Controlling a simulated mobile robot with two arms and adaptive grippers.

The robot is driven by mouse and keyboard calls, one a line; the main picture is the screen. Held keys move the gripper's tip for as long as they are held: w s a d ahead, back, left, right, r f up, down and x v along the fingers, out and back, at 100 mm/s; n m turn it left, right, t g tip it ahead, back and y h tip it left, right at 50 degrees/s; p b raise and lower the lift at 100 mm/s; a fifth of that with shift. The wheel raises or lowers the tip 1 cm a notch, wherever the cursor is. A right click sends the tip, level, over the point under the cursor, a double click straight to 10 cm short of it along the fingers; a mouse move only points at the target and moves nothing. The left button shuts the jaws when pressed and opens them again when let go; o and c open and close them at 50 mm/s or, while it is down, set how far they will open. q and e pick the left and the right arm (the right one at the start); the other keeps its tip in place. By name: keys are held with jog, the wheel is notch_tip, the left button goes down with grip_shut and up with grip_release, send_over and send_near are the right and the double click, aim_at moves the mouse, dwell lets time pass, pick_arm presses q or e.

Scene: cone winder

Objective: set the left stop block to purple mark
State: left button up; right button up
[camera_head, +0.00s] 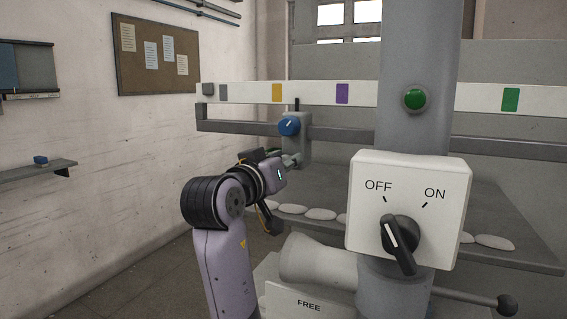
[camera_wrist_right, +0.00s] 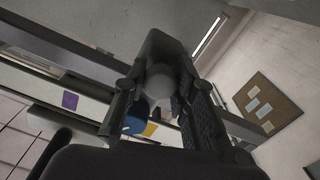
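The left stop block (camera_head: 297,148) is a grey block with a blue knob (camera_head: 289,125) on its front. It sits on the rail, its pointer between the yellow mark (camera_head: 277,92) and the purple mark (camera_head: 342,93), nearer yellow. My right gripper (camera_head: 280,187) is just below and in front of the block, fingers apart. In the right wrist view the fingers (camera_wrist_right: 165,108) are spread, with a rounded grey part between them; contact cannot be told. The blue knob (camera_wrist_right: 136,118) is partly hidden behind a finger there, and the purple mark (camera_wrist_right: 70,100) shows left. My left gripper is out of view.
A grey column with a green button (camera_head: 414,99) and an OFF/ON switch box (camera_head: 408,210) stands right of the block. A green mark (camera_head: 510,99) lies beyond it. A lever (camera_head: 507,305) sticks out at the lower right. Pale flat pieces (camera_head: 320,214) lie on the table.

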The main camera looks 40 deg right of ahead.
jog(key=o, duration=0.5)
jog(key=shift+c, duration=0.2)
jog(key=v, duration=1.2)
